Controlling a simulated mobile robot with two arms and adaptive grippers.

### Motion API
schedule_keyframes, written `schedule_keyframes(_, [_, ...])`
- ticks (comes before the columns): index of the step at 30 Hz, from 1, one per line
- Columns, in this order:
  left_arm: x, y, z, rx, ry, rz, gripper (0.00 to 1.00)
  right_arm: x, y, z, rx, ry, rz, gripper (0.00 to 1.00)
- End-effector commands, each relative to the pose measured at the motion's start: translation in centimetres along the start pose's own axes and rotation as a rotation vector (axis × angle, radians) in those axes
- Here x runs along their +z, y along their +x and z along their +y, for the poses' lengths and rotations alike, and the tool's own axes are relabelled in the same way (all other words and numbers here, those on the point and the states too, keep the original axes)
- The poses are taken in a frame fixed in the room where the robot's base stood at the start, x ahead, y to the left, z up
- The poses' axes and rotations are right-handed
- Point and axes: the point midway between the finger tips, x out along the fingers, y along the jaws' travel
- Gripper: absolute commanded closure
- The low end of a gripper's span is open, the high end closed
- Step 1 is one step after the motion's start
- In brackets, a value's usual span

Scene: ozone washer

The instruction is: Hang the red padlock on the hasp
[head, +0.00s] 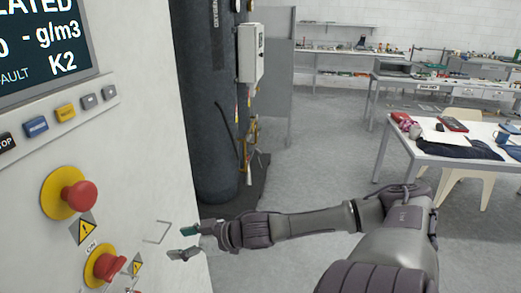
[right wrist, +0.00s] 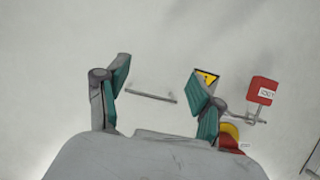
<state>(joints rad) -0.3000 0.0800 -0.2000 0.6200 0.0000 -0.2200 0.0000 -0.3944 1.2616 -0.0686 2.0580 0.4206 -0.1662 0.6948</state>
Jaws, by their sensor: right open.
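The red padlock (right wrist: 263,90), a red block with a white label, shows at the right of the right wrist view, outside my fingers. Thin grey metal, its shackle or the hasp, is beside it; I cannot tell whether they are joined. A red bit at the bottom edge of the head view (head: 133,291) may be the padlock. My right gripper (head: 184,244) is open and empty by the white panel. In the right wrist view, a thin grey bar (right wrist: 150,96) shows between its fingers (right wrist: 160,90); it is a bent handle (head: 157,232) in the head view. My left gripper is not in view.
The panel (head: 140,140) carries a red emergency button (head: 80,195) on yellow and a red knob (head: 108,266) on yellow. A dark cylinder (head: 205,120) stands behind. A table (head: 470,165) with things on it is at right. Grey floor between is clear.

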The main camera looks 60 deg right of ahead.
Motion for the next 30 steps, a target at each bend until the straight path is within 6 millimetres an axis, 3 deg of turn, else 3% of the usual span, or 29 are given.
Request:
schedule_keyframes(25, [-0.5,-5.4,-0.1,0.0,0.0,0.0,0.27,-0.2,-9.2,0.0,0.0,0.002,-0.003,0.33])
schedule_keyframes(30, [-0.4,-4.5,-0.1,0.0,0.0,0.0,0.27,2.2,-9.2,2.5,0.066,-0.004,-0.017,0.33])
